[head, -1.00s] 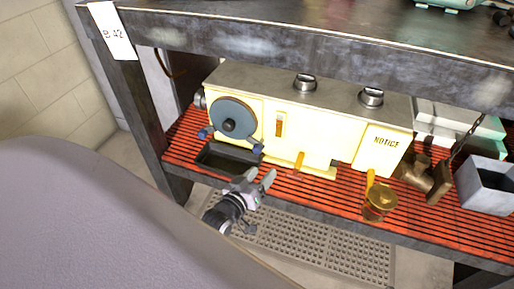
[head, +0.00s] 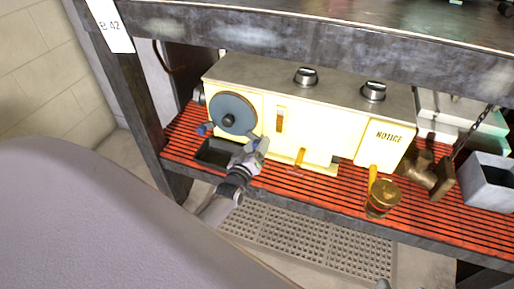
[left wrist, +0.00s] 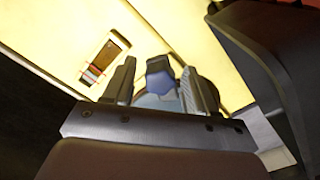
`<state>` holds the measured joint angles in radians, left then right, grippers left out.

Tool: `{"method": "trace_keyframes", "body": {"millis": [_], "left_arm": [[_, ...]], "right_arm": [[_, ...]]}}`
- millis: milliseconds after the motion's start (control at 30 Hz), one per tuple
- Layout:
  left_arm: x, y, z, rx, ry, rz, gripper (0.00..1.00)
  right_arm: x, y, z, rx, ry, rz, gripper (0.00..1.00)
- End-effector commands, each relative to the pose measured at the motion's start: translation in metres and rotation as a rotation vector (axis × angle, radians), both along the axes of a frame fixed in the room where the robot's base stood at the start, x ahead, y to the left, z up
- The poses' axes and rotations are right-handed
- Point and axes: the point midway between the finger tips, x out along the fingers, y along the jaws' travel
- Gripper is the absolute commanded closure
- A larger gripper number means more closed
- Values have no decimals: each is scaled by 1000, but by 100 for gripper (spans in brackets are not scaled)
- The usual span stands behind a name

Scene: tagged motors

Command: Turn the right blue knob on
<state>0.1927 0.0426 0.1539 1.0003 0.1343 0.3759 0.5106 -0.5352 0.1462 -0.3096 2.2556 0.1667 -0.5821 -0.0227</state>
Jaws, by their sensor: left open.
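The cream machine (head: 320,130) stands on the red slatted shelf, with a grey-blue disc (head: 231,113) on its left front. A left blue knob (head: 205,129) shows at the disc's lower left. The right blue knob is hidden behind my left gripper (head: 257,146) in the head view. In the left wrist view the right blue knob (left wrist: 160,73) sits between my two open fingers, with a gap visible on each side. I cannot tell whether either finger touches it. My right gripper is not clearly in view.
A dark tray (head: 212,152) lies below the disc. Right of the machine's front are a brass cup (head: 382,198), a brass fitting (head: 432,174) and a grey bin (head: 490,181). The thick upper table edge (head: 300,53) overhangs the shelf.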

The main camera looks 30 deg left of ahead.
Motion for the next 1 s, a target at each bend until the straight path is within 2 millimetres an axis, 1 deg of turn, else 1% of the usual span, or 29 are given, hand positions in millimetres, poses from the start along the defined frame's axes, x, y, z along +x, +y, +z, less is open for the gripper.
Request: {"method": "trace_keyframes", "body": {"millis": [100,367,400,467,500,533,1000], "left_arm": [[5,1,0,0,0,0,43],[6,1,0,1,0,0,43],[6,1,1,1,0,0,56],[6,1,1,1,0,0,76],[6,1,1,1,0,0,89],[6,1,1,1,0,0,92],[6,1,1,53,10,-2,91]], "right_arm": [[3,2,2,17,-7,1,31],[4,2,5,18,-12,1,31],[4,2,5,18,-12,1,31],[4,2,5,18,-12,0,31],[4,1,5,17,-12,-1,31],[4,1,5,17,-12,-1,31],[2,-2,3,-3,-8,1,31]]}}
